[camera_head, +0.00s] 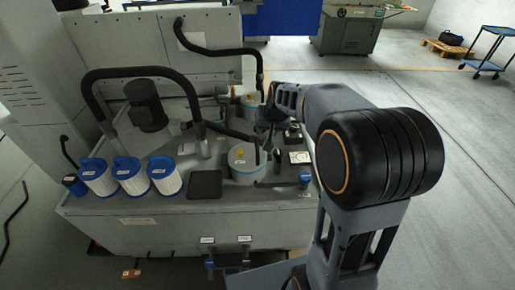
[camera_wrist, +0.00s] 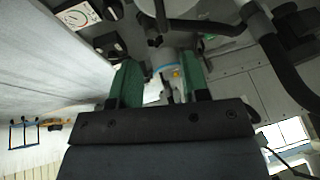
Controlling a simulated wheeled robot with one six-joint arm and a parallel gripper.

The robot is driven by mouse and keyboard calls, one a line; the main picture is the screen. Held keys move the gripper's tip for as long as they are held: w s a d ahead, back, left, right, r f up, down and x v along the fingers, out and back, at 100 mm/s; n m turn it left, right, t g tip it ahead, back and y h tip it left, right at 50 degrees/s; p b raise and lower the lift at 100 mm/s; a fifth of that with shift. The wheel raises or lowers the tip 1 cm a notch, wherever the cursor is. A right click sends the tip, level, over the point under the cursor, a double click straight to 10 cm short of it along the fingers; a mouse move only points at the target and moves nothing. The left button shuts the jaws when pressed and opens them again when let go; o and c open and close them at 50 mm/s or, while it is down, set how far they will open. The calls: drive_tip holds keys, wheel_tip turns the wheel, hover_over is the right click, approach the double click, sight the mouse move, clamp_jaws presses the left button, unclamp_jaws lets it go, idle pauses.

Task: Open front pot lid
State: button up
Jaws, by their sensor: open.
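The front pot (camera_head: 243,172) is a round blue-grey vessel with a pale lid (camera_head: 242,154) carrying a small yellow mark; it stands upright on the machine deck and the lid appears seated. A similar rear pot (camera_head: 249,103) stands farther back. My gripper (camera_head: 268,140) is beside and slightly right of the front pot, partly hidden by my arm. In the wrist view, its two green fingers (camera_wrist: 160,62) are apart. A grey-blue pot with an orange-yellow mark (camera_wrist: 177,72) shows beyond the gap; I cannot tell which pot it is. Nothing is visibly gripped.
Three white-and-blue filter cartridges (camera_head: 131,176) stand left on the deck. A dark flat tray (camera_head: 205,184) lies left of the front pot. Thick black hoses (camera_head: 140,72) arch over the deck. A dial gauge (camera_head: 299,157) stands right.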

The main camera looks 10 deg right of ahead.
sight(258, 146)
drive_tip(key=x, duration=1)
drive_tip(key=w+x, duration=0.1)
drive_tip(key=x, duration=0.4)
drive_tip(key=shift+d+r, duration=0.15)
drive_tip(key=shift+d, duration=0.05)
clamp_jaws()
